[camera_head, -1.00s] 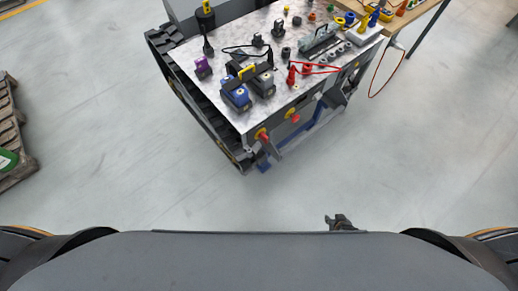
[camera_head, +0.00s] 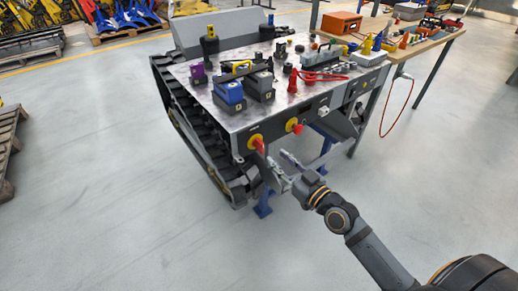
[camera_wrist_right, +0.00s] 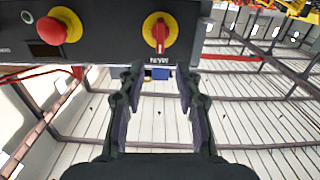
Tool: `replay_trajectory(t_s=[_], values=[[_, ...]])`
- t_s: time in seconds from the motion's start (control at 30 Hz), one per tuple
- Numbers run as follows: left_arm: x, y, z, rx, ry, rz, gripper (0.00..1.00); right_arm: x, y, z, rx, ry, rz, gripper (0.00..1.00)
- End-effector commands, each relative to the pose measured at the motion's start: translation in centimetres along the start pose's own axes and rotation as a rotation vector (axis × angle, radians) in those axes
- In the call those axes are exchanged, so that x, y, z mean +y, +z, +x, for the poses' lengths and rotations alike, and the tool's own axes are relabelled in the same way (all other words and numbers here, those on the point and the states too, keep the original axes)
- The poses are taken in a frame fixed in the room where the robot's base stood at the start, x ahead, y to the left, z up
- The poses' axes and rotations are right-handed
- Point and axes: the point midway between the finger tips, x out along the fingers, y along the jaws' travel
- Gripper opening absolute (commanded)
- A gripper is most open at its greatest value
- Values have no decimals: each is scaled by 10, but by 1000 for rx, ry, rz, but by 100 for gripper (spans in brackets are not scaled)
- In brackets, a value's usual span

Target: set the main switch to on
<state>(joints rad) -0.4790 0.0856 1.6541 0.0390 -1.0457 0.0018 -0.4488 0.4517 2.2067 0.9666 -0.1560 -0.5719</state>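The main switch (camera_head: 257,143) is a red rotary handle on a yellow disc, at the left of the carrier's front panel. In the right wrist view the main switch (camera_wrist_right: 160,33) is upright in the picture, above an upside-down label. My right gripper (camera_head: 275,160) is in front of and a little below the panel, near the switch. In the right wrist view my right gripper (camera_wrist_right: 158,82) is open, with nothing between its fingers, and the switch shows beyond the gap. I see no contact. My left gripper is not in view.
A red mushroom button (camera_head: 295,126) on yellow sits right of the switch; it also shows in the right wrist view (camera_wrist_right: 53,29). The tracked carrier (camera_head: 190,120) bears several modules and red cables. A wooden workbench (camera_head: 425,42) stands behind right.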

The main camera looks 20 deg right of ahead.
Motion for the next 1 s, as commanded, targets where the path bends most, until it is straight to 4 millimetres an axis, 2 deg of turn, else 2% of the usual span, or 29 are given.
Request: replay_trajectory(t_s=[0.2,0.4,0.57,0.8,1.0], values=[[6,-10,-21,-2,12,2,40,0,-1,48,7,1,7,34],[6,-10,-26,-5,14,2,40,0,0,81,3,1,3,34],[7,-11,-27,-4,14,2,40,-1,0,91,1,-2,2,34],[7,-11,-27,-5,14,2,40,-1,1,91,0,-1,1,34],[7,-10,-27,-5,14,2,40,-1,1,91,0,-1,1,7]])
